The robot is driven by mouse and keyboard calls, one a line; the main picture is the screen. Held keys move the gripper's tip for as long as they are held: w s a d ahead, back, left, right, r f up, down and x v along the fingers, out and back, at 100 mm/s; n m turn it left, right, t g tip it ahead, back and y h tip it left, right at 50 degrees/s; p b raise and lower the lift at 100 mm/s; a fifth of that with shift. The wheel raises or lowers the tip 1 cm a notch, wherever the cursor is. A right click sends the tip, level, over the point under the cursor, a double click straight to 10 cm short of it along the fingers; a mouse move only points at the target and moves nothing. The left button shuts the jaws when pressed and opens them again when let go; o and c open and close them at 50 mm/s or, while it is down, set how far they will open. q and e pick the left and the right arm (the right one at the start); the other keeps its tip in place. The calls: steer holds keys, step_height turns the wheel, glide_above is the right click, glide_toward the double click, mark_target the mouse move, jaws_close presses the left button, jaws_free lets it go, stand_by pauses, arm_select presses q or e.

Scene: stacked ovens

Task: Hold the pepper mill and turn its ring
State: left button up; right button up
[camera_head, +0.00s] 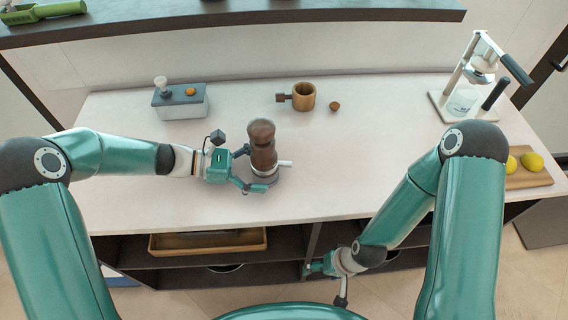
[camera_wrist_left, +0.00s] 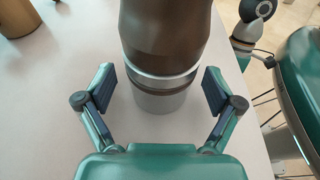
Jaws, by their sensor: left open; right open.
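The pepper mill (camera_head: 262,148) stands upright on the white counter, brown on top with a grey lower part. In the left wrist view the mill (camera_wrist_left: 166,40) shows a bright metal ring (camera_wrist_left: 162,82) below its dark brown body. My left gripper (camera_head: 257,170) is open, with one finger on each side of the mill. In the left wrist view its fingers (camera_wrist_left: 160,90) stand apart from the mill with gaps on both sides. My right gripper (camera_head: 325,285) is open and empty, low in front of the counter's edge. The mill's top is cut off in the wrist view.
A wooden cup (camera_head: 303,97) with a handle and a small brown piece (camera_head: 335,106) stand behind the mill. A grey-lidded box (camera_head: 180,103) is at the back left. A press (camera_head: 466,95) and a board with lemons (camera_head: 528,180) are at the right. The counter's middle right is clear.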

arm_select(q)
steer(key=shift+c, duration=0.3)
steer(key=c, duration=0.8)
